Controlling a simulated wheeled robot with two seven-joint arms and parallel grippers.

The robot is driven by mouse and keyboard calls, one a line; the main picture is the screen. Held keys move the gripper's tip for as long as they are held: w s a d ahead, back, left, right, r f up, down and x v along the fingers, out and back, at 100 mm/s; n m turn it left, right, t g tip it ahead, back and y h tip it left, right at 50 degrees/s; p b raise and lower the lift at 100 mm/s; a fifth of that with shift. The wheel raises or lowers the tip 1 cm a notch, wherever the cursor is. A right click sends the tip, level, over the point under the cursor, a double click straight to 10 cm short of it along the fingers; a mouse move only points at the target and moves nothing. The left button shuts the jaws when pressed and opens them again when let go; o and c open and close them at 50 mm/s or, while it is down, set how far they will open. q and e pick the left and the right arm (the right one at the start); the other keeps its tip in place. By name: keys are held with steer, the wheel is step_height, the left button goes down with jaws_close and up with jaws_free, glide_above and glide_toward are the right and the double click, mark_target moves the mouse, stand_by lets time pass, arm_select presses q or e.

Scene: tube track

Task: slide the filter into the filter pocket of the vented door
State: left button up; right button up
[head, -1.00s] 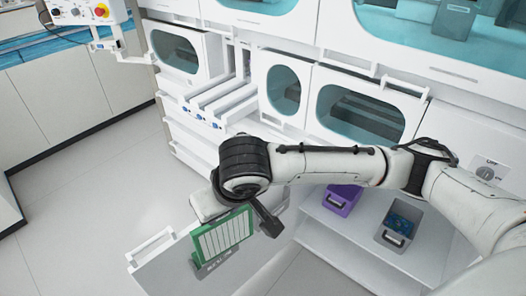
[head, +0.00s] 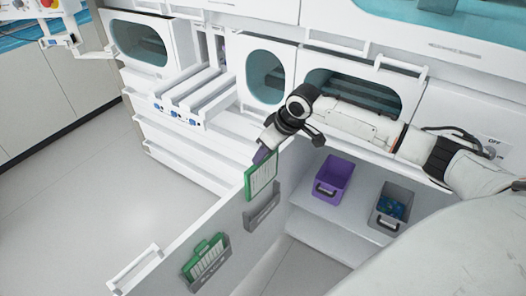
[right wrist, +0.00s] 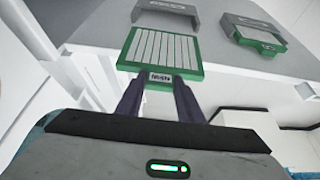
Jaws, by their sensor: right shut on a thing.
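My right gripper (head: 263,156) is shut on the top of a green-framed filter (head: 262,177) with white pleats. The filter hangs upright by the inner face of the open vented door (head: 170,262), just above an empty grey pocket (head: 262,208). In the right wrist view the held filter (right wrist: 160,52) sits at the fingertips, apart from the empty pocket (right wrist: 166,14). A second grey pocket (head: 207,272), closer to the door's handle end, holds another green-framed filter (head: 204,252). My left gripper is out of view.
A purple bin (head: 333,179) and a grey bin (head: 391,208) with blue items stand on the cabinet shelf (head: 350,222) right of the door. White drawers (head: 190,104) stick out behind the door. The floor (head: 95,185) to the left is clear.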

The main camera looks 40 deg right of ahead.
arm_select(q)
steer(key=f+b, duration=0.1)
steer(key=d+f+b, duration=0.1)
steer(key=b, duration=0.1)
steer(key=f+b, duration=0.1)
steer(key=b, duration=0.1)
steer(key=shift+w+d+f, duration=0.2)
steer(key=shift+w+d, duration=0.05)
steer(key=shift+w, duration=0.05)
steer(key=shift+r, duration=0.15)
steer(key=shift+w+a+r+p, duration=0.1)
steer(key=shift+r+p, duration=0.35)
steer(key=shift+p, duration=0.1)
